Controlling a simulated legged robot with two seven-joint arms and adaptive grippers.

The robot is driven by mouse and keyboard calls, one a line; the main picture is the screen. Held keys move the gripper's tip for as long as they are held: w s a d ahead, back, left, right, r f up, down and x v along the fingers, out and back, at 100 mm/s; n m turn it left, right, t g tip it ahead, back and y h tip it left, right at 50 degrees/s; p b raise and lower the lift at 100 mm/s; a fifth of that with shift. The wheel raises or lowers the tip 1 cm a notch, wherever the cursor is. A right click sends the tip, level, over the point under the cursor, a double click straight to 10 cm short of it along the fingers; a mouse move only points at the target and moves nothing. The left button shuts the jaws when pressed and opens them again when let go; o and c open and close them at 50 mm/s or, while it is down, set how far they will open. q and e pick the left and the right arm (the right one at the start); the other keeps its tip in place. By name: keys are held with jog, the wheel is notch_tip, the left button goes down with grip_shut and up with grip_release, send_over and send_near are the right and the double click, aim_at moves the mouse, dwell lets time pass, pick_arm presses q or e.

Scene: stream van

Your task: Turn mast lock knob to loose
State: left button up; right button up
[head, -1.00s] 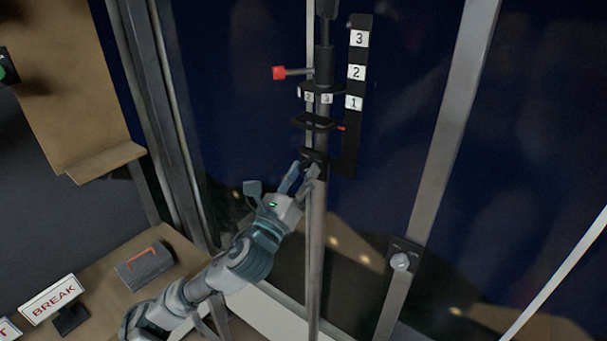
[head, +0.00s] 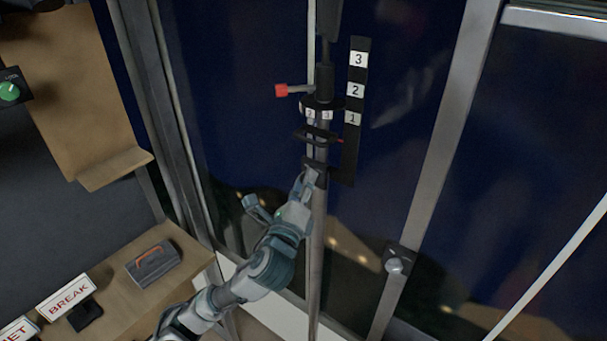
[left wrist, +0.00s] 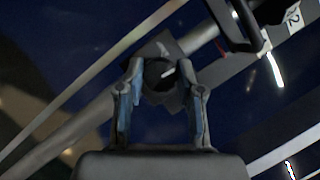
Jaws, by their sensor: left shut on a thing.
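The mast (head: 318,235) is a grey upright pole in the middle of the head view. A dark clamp block (head: 315,166) sits on it. In the left wrist view the mast lock knob (left wrist: 157,76) is dark and round, with a short white mark towards its right side. My left gripper (head: 307,178) reaches up to the clamp from the lower left. Its two blue-grey fingers (left wrist: 160,88) stand on either side of the knob, shut on it. The fingers hide the knob in the head view. My right gripper is in neither view.
Above the clamp are a dark handle (head: 317,135), a numbered collar (head: 308,110) and a red-tipped lever (head: 282,90). A black scale (head: 352,104) marked 1 to 3 stands right of the mast. A shelf (head: 190,238) with a BREAK sign (head: 67,297) is at lower left.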

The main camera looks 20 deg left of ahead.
pick_arm(q)
jog(key=shift+r+n+g+y+p, duration=0.2)
jog(key=shift+n+g+p, duration=0.45)
jog(key=shift+n, duration=1.05)
jog(key=shift+f+n+g+y+p, duration=0.2)
jog(key=shift+n+g+p, duration=0.5)
jog(key=shift+n, duration=1)
jog(key=shift+r+n+g+y+p, duration=0.1)
jog(key=shift+n+g+y+p, duration=0.5)
jog(key=shift+n, duration=1.1)
jog(key=shift+h, duration=0.3)
